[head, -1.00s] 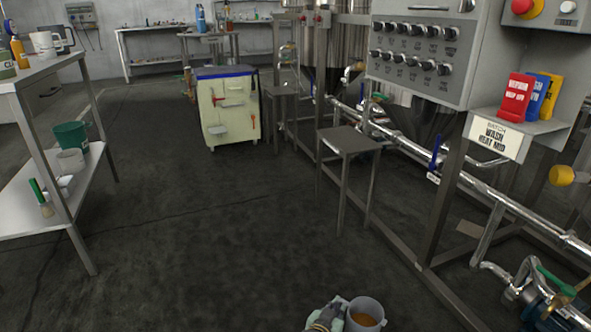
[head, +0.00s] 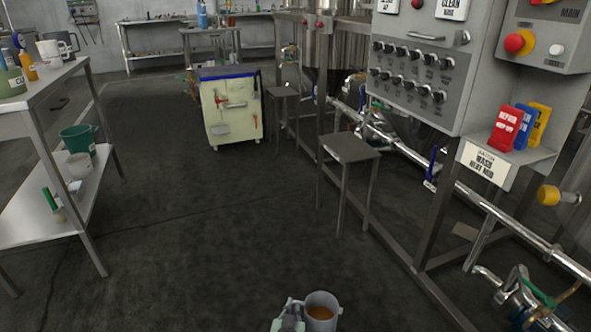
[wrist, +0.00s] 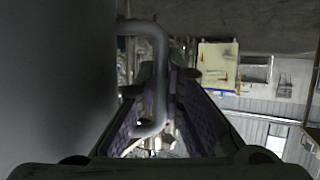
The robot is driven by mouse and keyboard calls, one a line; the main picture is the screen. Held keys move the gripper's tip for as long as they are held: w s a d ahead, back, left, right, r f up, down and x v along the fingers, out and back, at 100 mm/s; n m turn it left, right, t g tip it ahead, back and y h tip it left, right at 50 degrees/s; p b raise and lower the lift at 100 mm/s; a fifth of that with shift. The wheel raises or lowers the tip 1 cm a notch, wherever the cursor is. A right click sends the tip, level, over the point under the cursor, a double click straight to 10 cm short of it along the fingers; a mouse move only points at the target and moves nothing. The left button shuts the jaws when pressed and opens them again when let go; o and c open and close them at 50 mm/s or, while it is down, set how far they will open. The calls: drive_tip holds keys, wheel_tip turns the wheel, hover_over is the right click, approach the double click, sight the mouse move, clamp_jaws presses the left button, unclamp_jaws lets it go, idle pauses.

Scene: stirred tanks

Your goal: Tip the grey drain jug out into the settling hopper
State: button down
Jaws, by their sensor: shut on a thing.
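The grey drain jug (head: 323,300) is at the bottom of the head view, upright, with amber-brown liquid inside. My gripper (head: 290,318) is just left of it, partly cut off by the frame edge. In the wrist view my gripper (wrist: 158,118) is shut on the jug's handle (wrist: 160,75), which passes between the fingers. The jug's wall (wrist: 55,80) fills the left of that view. I cannot make out a settling hopper in either view.
A control panel (head: 425,60) and pipe frame stand at the right. A small steel stand (head: 348,147) is mid-floor. A shelved bench (head: 40,225) is at the left and a cream tool cart (head: 229,110) further back. The floor between them is clear.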

sight(295, 302)
drive_tip(key=r+p, duration=0.2)
drive_tip(key=p, duration=0.1)
drive_tip(key=r+n+y+p, duration=0.1)
drive_tip(key=shift+w+d+r+p, duration=0.15)
drive_tip(key=shift+w+d+p, duration=0.1)
drive_tip(key=shift+p, duration=0.1)
drive_tip(key=shift+d+r+y+p, duration=0.1)
drive_tip(key=shift+y+p, duration=0.2)
drive_tip(key=shift+p, duration=0.3)
drive_tip(key=shift+s, duration=0.1)
